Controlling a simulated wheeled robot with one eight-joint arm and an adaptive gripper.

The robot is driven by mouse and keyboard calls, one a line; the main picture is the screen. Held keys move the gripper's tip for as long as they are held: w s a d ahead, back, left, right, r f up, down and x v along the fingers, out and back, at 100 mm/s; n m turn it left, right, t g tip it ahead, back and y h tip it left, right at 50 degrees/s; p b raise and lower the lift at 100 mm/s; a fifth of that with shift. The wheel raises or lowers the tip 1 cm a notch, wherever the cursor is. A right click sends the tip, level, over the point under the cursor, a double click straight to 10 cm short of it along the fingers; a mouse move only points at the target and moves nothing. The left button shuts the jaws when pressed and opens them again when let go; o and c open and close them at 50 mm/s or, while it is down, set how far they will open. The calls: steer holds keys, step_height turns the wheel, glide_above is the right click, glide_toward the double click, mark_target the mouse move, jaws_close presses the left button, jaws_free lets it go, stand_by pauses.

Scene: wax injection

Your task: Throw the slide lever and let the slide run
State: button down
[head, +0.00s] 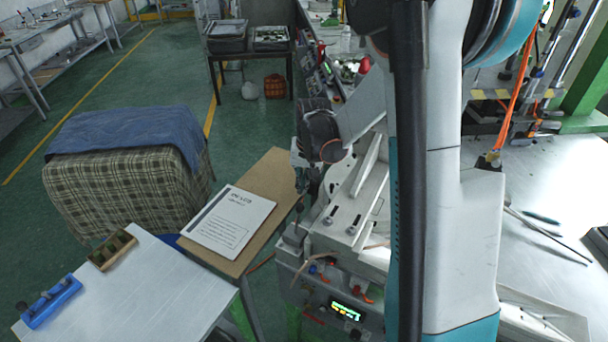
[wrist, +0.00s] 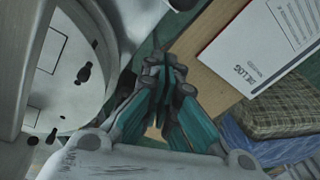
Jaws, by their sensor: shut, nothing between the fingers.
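My gripper (wrist: 165,65) is shut and empty in the wrist view, its teal-padded fingers together. In the head view my gripper (head: 301,182) points down at the left end of the wax injection machine (head: 345,240). A small upright post with a dark knob (head: 298,207) stands just under the fingertips at the machine's corner; it may be the slide lever, but I cannot tell for sure. I cannot tell whether the fingers touch it. In the wrist view the machine's pale top with dark bolts (wrist: 83,74) lies left of the fingers.
A lit display (head: 347,311) is on the machine's front. A brown board (head: 262,205) with a white printed booklet (head: 229,222) lies left of the gripper.

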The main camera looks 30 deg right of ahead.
mark_target(298, 218)
steer(key=shift+s+a, duration=0.55)
steer(key=shift+s, duration=0.3)
steer(key=shift+s+a, duration=0.5)
steer(key=shift+s, duration=0.3)
